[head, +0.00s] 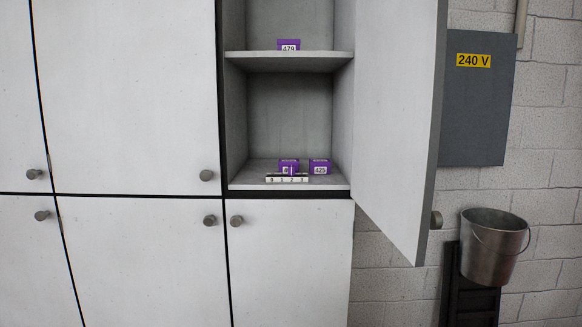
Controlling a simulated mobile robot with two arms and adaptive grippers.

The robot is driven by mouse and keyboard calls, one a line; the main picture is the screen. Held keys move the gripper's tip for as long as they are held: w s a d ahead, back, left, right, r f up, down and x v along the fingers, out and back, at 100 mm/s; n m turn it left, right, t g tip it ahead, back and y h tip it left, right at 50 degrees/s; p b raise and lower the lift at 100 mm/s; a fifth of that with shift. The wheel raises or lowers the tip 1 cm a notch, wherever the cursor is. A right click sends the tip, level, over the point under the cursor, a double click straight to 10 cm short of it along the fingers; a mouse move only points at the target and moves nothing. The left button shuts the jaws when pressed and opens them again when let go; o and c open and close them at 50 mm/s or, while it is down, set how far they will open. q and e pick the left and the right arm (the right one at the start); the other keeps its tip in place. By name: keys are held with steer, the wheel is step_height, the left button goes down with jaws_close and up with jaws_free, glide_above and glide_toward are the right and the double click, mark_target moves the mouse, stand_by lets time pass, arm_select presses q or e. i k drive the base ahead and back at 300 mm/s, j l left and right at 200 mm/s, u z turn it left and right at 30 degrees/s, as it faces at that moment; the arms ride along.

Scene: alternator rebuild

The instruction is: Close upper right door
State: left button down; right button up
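The upper right door (396,125) is a pale grey panel standing wide open, swung out toward me from the right side of its cabinet compartment. Its round knob (437,220) shows past the door's free edge, near the bottom. The open compartment (290,110) has grey walls and a middle shelf (290,61). Neither of my grippers is in the head view, so I cannot see how they stand.
Purple boxes sit inside: one on the middle shelf (289,45), two on the compartment floor (320,166) behind a numbered strip (287,178). The neighbouring doors (130,90) are shut. A metal bucket (492,245) and a grey 240 V panel (477,110) are right of the door.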

mark_target(401, 46)
steer(key=i+l+u, duration=0.25)
steer(key=l, duration=0.7)
steer(key=l+u, duration=0.25)
steer(key=l, duration=0.7)
